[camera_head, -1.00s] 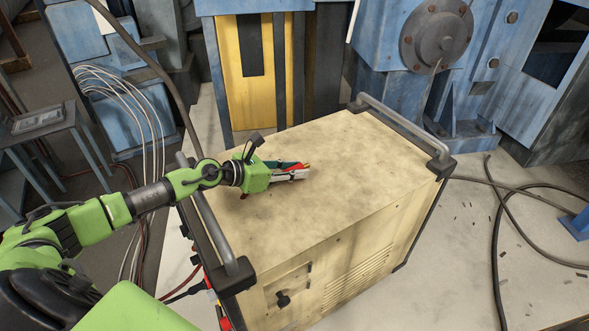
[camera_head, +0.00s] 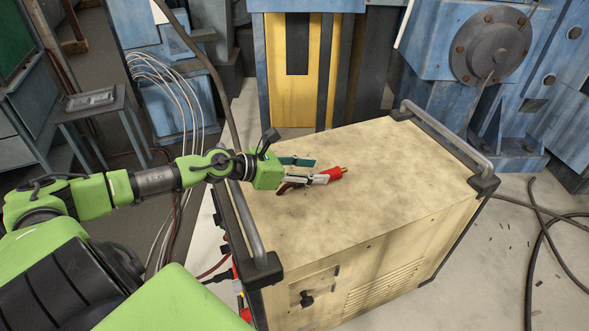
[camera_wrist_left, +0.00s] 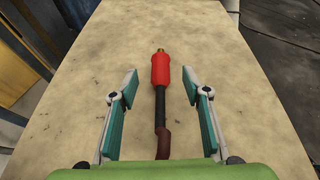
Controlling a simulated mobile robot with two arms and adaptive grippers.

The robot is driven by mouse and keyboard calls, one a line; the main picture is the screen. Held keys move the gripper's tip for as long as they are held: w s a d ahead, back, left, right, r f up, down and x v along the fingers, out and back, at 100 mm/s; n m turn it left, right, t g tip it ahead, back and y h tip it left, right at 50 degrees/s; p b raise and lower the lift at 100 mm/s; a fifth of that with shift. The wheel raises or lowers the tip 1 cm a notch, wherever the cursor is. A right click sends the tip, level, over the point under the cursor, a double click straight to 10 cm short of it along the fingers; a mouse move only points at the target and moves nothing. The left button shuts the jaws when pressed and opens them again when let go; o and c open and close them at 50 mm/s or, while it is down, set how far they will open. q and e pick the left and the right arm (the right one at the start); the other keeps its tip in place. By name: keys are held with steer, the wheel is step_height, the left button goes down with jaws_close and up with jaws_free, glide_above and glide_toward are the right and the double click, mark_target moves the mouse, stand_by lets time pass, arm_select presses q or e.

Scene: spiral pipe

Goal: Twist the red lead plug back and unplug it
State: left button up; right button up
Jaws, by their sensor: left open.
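The red lead plug (camera_head: 335,174) with its brass tip is over the tan top of the welding machine (camera_head: 365,165), clear of the machine's side. In the left wrist view the red plug (camera_wrist_left: 160,71) points away from me, and its black and brown lead runs back under the green palm. My left gripper (camera_head: 308,171) is open above the machine's top. In the left wrist view its fingers (camera_wrist_left: 160,90) stand on both sides of the plug and lead, with gaps. I cannot tell whether the plug touches the top. My right gripper is not in view.
Grey handle bars (camera_head: 445,140) edge the machine's top at right and left. Other red connectors (camera_head: 240,288) and cables hang at its left side. Blue machinery (camera_head: 470,60) stands behind. Black cables (camera_head: 545,240) lie on the floor at right. Most of the top is bare.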

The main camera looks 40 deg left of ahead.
arm_select(q)
steer(key=shift+v, duration=2.75)
